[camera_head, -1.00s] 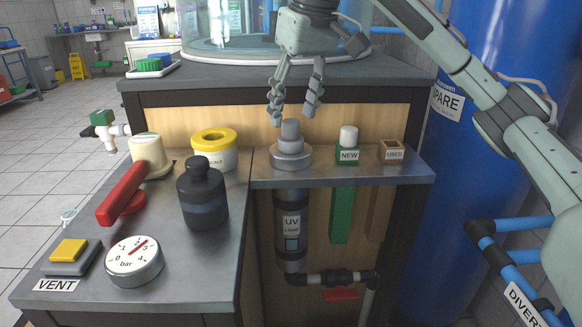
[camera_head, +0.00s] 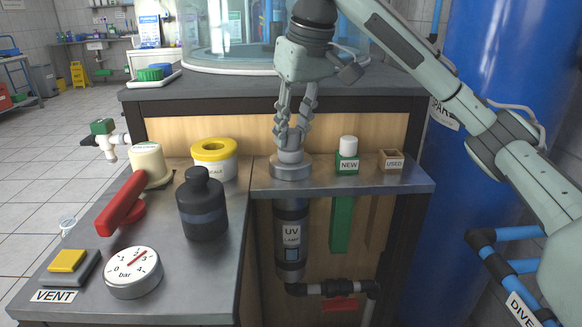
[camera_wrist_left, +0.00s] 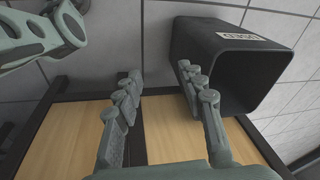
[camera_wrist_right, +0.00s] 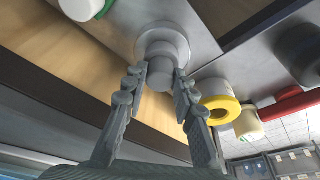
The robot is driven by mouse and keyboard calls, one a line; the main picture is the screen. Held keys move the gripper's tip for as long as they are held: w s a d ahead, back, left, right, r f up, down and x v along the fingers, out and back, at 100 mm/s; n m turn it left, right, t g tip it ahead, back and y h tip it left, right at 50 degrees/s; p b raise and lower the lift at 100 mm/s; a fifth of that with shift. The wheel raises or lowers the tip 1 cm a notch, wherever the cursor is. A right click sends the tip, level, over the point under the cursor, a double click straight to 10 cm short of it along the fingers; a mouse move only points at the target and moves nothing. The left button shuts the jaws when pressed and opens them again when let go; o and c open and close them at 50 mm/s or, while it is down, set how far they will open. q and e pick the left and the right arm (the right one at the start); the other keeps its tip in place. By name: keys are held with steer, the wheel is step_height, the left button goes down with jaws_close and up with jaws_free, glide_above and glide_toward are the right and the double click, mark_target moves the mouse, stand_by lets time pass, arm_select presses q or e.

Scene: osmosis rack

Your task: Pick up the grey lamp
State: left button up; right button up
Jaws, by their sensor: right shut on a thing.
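The grey lamp (camera_head: 290,157) stands upright, its stepped round top in the collar on the metal shelf above the cylinder marked UV LAMP (camera_head: 291,262). My right gripper (camera_head: 290,144) comes down from above and is shut on the lamp's narrow top. In the right wrist view the lamp (camera_wrist_right: 163,48) lies between the fingertips (camera_wrist_right: 160,78). My left gripper (camera_wrist_left: 158,72) shows only in the left wrist view, with its fingers apart and nothing between them, beside a black bin (camera_wrist_left: 243,75).
To the left stand a yellow-lidded tub (camera_head: 215,168), a dark bottle (camera_head: 204,214), a red lever (camera_head: 122,203) and a gauge (camera_head: 133,271).

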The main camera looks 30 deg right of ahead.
steer(key=shift+r, duration=0.65)
step_height(320, 180, up, 27)
arm_select(q)
steer(key=shift+w, duration=0.2)
arm_select(e)
steer(key=s+d+f+m+h, duration=0.1)
steer(key=s+d+f+m, duration=0.1)
steer(key=d+m, duration=0.2)
steer(key=s+d+f+m+h, duration=0.1)
steer(key=s+d+f+m, duration=0.2)
steer(key=d, duration=0.4)
steer(key=s+d+f+m+g+h, duration=0.1)
steer(key=s+d+f+m, duration=0.2)
steer(key=d+m, duration=0.2)
steer(key=shift+d+f, duration=0.25)
steer(key=shift+d, duration=0.1)
